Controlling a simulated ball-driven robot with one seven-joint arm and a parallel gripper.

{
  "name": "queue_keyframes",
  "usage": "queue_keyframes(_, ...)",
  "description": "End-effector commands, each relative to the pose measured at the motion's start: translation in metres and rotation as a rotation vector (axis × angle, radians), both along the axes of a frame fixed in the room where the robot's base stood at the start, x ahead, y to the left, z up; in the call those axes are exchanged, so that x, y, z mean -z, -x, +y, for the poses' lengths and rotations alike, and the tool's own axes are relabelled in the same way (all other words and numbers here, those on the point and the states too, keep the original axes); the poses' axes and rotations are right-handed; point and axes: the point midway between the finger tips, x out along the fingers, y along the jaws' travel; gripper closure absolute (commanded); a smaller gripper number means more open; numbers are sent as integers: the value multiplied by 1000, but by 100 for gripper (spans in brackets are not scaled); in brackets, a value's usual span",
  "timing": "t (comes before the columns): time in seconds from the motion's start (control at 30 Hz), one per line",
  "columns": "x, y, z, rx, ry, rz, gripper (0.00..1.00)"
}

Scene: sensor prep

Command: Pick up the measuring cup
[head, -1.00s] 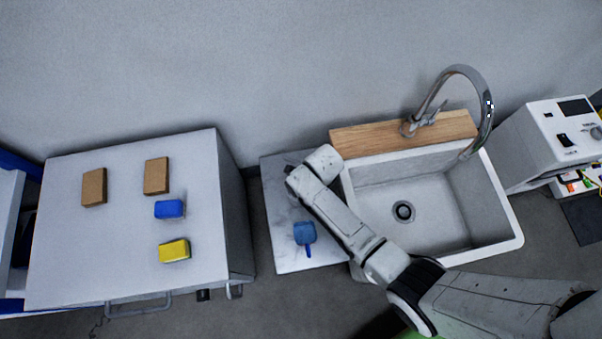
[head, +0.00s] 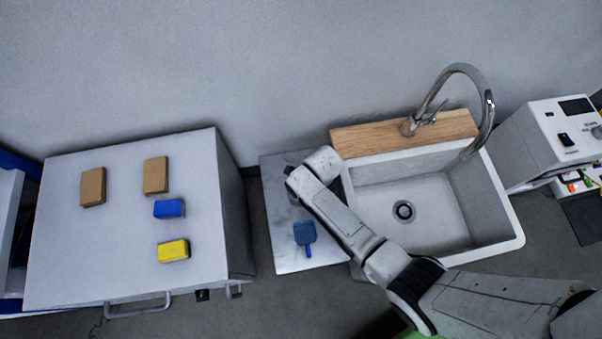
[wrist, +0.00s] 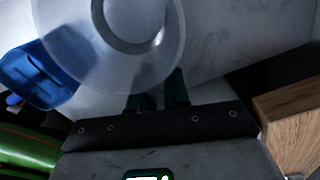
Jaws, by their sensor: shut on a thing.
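A clear, round measuring cup (wrist: 165,62) fills the upper left of the wrist view, seen from its open top. My gripper (wrist: 158,98) has its dark fingers at the cup's near side and is shut on it; the exact contact is partly hidden under the rim. In the head view my arm's wrist end covers the cup and my gripper, above the pale marble-like counter (head: 285,255) left of the sink.
A blue scoop-like item with a handle (head: 305,232) lies on the counter, close to the cup in the wrist view (wrist: 28,72). The white sink (head: 440,215) and wooden ledge (head: 365,138) are right. The left cabinet (head: 110,240) holds several small blocks.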

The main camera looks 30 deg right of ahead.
Motion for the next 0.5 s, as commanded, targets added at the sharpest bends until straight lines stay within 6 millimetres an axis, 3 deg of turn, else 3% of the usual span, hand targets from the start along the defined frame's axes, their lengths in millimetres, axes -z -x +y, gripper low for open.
queue_keyframes(0.5,-5,0,0,0,0,0,100)
